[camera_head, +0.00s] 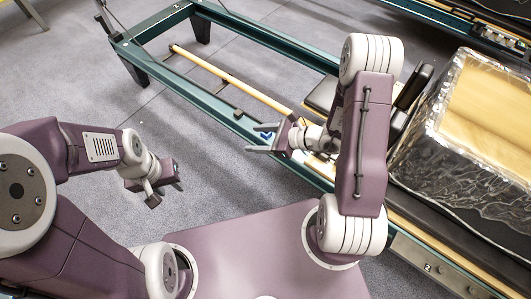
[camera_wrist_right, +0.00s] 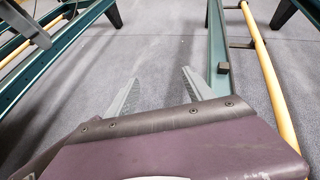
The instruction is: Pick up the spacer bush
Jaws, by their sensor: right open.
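I cannot make out a spacer bush for certain in either view. My right gripper (camera_head: 255,138) is open in the head view, over the near side of the green reformer frame. In the right wrist view its two grey fingers (camera_wrist_right: 160,77) stand apart with only grey floor visible between them. A small blue patch (camera_head: 267,136) shows by its fingers in the head view; I cannot tell what it is. My left gripper (camera_head: 165,194) hangs over the bare floor at the left, and its opening is unclear.
The green reformer frame (camera_head: 262,36) runs diagonally, with a wooden rod (camera_head: 236,83) inside it. A foil-wrapped box with a wooden-looking top (camera_head: 493,105) stands on a black bed at the right. Grey floor (camera_head: 60,75) is clear at the left.

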